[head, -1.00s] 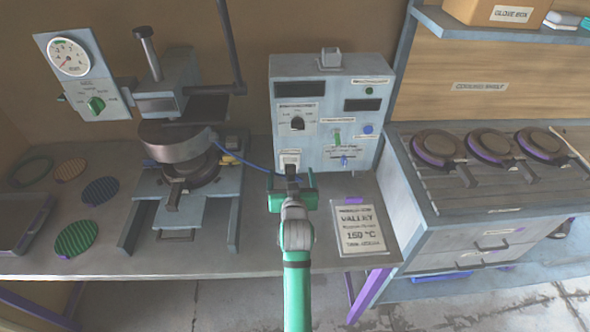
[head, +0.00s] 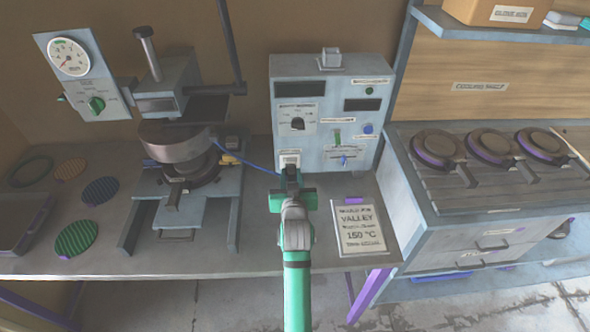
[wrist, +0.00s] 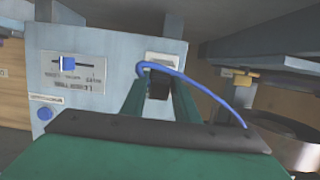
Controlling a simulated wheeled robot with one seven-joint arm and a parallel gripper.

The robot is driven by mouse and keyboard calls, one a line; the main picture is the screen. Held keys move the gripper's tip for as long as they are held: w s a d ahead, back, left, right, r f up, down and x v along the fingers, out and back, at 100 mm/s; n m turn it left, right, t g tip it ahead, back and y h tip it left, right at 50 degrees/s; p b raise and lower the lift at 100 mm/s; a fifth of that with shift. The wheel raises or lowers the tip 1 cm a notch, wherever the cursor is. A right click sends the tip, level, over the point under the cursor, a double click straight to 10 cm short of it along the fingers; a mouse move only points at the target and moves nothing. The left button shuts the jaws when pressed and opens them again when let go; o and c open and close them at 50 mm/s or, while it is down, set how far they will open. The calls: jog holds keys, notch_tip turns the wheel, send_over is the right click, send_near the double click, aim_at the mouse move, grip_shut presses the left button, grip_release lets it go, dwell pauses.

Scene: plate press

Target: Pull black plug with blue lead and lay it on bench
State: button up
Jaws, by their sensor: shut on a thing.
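The black plug (wrist: 158,88) with its blue lead (wrist: 205,82) is between the fingers of my gripper (wrist: 160,95) in the wrist view. In the head view my gripper (head: 291,184) is at the lower left front of the control box (head: 328,115), just below the white socket plate (head: 290,160). The jaws are shut on the plug. The blue lead (head: 245,157) runs left from the plug to the press (head: 180,155). My fingers hide part of the plug, so I cannot tell whether its pins are still in the socket. The bench (head: 100,255) is beneath.
A printed card (head: 358,228) lies on the bench right of my gripper. The press base stands to the left, with several round discs beyond it. A cooling shelf unit (head: 470,230) with round plates is at the right. Bare bench lies between press and card.

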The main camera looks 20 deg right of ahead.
jog(key=shift+s, duration=0.1)
jog(key=shift+s+a+r, duration=0.15)
jog(key=shift+s+a, duration=0.05)
jog(key=shift+s, duration=0.15)
jog(key=shift+s+a+r, duration=0.15)
jog(key=shift+s+a, duration=0.05)
jog(key=shift+s, duration=0.15)
jog(key=shift+s+d, duration=0.2)
jog(key=shift+s, duration=0.2)
jog(key=shift+s+a+r, duration=0.25)
jog(key=shift+s+a, duration=0.25)
jog(key=shift+s, duration=0.05)
jog(key=shift+v, duration=1.05)
jog(key=shift+s+d, duration=0.1)
jog(key=shift+s, duration=0.05)
